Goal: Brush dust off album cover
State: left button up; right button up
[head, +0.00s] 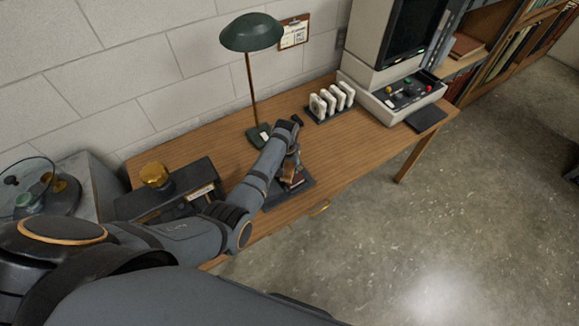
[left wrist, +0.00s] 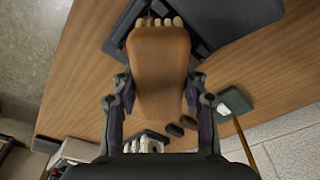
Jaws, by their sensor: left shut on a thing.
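A brush with a brown wooden back (left wrist: 160,65) and pale bristle tufts along its far end fills the middle of the left wrist view. My left gripper (left wrist: 160,95) is shut on the brush, one finger on each side. A dark, flat album or pad (left wrist: 240,18) lies below and beyond the brush. In the head view the dark flat piece (head: 275,202) lies on the desk under my left gripper (head: 293,170), mostly covered by my arm. I cannot tell whether the bristles touch it, and no dust can be made out. My right gripper is out of view.
The wooden desk (head: 345,152) holds a green lamp (head: 252,32), a rack of white cases (head: 331,101) and a beige arcade-style console (head: 395,95). A dark device with a brass knob (head: 155,174) stands left of my arm. Bare desk lies right of my gripper.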

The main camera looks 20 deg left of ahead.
pick_arm(q)
notch_tip(320, 180, up, 3)
jog(key=shift+a+r+p, duration=0.1)
jog(key=shift+p, duration=1.1)
